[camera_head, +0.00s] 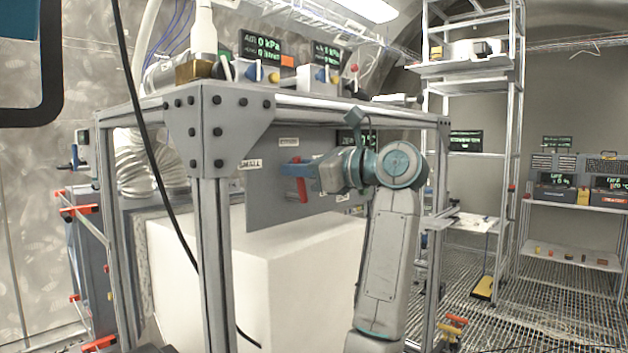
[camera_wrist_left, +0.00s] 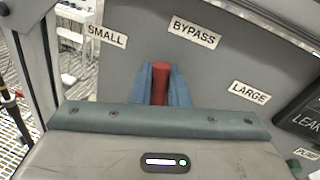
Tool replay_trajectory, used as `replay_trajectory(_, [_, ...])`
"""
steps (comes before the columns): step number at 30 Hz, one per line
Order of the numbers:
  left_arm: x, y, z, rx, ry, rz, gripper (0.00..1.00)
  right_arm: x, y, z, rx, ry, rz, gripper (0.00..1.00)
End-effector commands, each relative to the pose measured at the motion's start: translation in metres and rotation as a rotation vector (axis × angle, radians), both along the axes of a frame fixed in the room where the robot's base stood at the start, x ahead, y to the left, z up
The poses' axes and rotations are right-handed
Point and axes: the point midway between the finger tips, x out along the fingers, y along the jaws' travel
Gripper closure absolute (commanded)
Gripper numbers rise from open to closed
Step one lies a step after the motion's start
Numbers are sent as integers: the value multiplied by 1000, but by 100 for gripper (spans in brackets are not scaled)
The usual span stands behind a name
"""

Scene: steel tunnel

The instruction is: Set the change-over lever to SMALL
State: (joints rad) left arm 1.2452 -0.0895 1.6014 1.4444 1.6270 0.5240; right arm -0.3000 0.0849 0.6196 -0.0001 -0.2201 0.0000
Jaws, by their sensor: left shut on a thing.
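The change-over lever has a red handle (camera_head: 302,189), seen in the head view against a grey panel (camera_head: 262,212). My left gripper (camera_head: 297,170) is shut on this handle. In the left wrist view the red handle (camera_wrist_left: 160,80) stands between my two blue fingers (camera_wrist_left: 159,88). There, the SMALL label (camera_wrist_left: 107,36) is up and left of the handle, the BYPASS label (camera_wrist_left: 195,33) up and right, and the LARGE label (camera_wrist_left: 249,92) to the right. The lever's pivot is hidden, so its exact setting cannot be told. My right gripper is not in view.
A metal frame post (camera_head: 214,260) stands left of the panel, with a top rail (camera_head: 330,108) above my arm. A white box (camera_head: 285,285) fills the space below the panel. A black cable (camera_head: 150,150) hangs in front. Shelving (camera_head: 505,150) stands at the right.

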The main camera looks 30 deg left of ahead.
Motion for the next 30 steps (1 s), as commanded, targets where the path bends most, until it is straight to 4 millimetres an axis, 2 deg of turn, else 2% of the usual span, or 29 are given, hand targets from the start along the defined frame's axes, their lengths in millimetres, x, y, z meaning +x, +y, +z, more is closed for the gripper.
replay_trajectory(1, [-3,3,-6,-3,-43,2,100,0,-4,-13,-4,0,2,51])
replay_trajectory(5, [-9,5,-9,-22,-162,-1,100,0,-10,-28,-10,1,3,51])
replay_trajectory(12, [-20,7,-14,-51,-367,-1,100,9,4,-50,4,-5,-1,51])
replay_trajectory(18, [-26,8,-17,-70,-504,0,100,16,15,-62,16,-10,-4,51])
replay_trajectory(30, [-32,8,-21,-89,-638,0,100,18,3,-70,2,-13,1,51])
